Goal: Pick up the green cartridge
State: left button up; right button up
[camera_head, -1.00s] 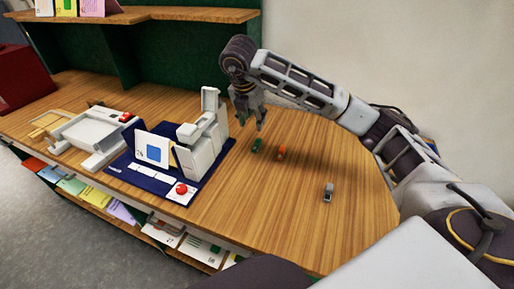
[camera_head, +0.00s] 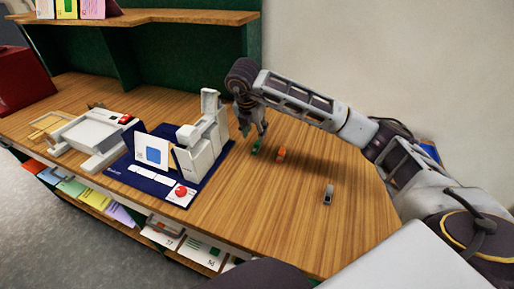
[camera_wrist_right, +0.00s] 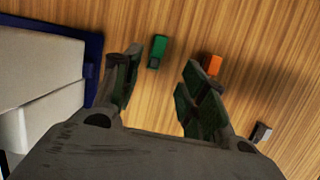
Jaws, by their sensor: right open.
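The green cartridge (camera_head: 256,147) stands on the wooden table to the right of the white machine, and my gripper partly covers it in the head view. In the right wrist view the green cartridge (camera_wrist_right: 157,51) lies between the lines of my two fingers, just ahead of the tips. My right gripper (camera_head: 251,130) points down right at the cartridge, with its fingers apart and nothing held. Its green-padded fingers (camera_wrist_right: 158,78) also show spread in the right wrist view. My left gripper is not in view.
An orange cartridge (camera_head: 281,154) stands close to the right of the green one. A grey cartridge (camera_head: 328,194) is nearer the front right. The white machine (camera_head: 205,140) on its blue mat (camera_head: 130,176) is close on the left. The table's right part (camera_head: 290,220) is mostly bare.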

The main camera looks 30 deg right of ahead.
aim_at(257, 145)
jog(key=x, duration=0.2)
jog(key=shift+d+f, duration=0.1)
jog(key=shift+f, duration=0.25)
jog(key=shift+w+f, duration=0.1)
jog(key=shift+f, duration=0.1)
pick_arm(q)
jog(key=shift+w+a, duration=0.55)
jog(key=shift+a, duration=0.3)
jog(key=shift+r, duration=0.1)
pick_arm(e)
jog(key=shift+f, duration=0.1)
